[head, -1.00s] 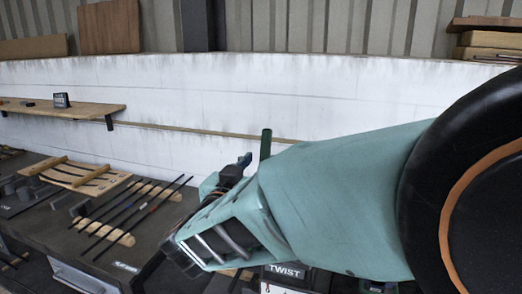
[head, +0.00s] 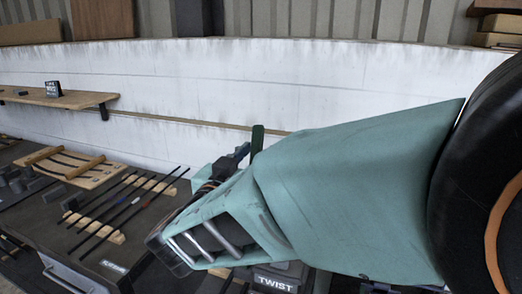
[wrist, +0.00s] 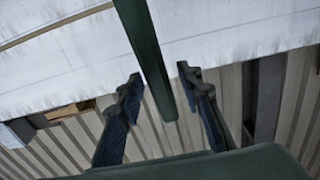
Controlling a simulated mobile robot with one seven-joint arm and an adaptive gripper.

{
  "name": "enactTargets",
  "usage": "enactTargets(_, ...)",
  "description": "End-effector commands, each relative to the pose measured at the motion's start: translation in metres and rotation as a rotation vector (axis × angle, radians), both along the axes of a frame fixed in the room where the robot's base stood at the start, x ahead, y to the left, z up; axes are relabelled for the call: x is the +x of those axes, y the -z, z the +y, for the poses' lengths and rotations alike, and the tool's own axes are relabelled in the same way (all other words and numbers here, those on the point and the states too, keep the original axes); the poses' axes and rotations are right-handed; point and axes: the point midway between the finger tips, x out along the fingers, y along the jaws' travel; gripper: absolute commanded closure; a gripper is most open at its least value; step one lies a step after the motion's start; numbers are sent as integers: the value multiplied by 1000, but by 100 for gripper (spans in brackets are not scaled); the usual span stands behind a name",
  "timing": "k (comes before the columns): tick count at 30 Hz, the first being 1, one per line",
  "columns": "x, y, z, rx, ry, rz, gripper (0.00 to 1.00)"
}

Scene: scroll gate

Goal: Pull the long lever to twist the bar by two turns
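The long dark green lever (head: 257,139) shows in the head view as a short upright piece behind my forearm. In the wrist view the lever (wrist: 148,55) is a long straight bar running down between my fingers. My gripper (wrist: 158,84) is open, with one finger on each side of the lever. In the head view my gripper (head: 235,160) is partly hidden by my arm. A dark unit labelled TWIST (head: 276,282) shows below my arm. The bar to be twisted cannot be made out.
The dark bench (head: 60,215) at left holds thin rods (head: 125,205) on wooden rests and a wooden rack (head: 65,164). A wooden shelf (head: 60,97) is on the white wall (head: 330,85) behind. My arm covers much of the right side.

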Motion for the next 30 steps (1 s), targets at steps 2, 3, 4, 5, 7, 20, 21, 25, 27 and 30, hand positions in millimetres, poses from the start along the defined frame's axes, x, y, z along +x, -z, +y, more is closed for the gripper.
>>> enactTargets(2, -1, 0, 1, 0, -1, 0, 67)
enactTargets(3, -1, 0, 1, 0, 0, 0, 67)
enactTargets(4, -1, 0, 1, 0, 0, 0, 67)
enactTargets(5, -1, 0, 1, 0, 0, 0, 67)
enactTargets(7, -1, 0, 1, 0, 0, 0, 67)
enactTargets(20, -1, 0, 0, 0, 0, 0, 100)
enactTargets(21, -1, 0, 0, 0, 0, 0, 100)
enactTargets(25, -1, 0, 1, 0, 0, 0, 100)
enactTargets(27, -1, 0, 1, 0, 0, 0, 100)
enactTargets(30, -1, 0, 1, 1, 0, -1, 100)
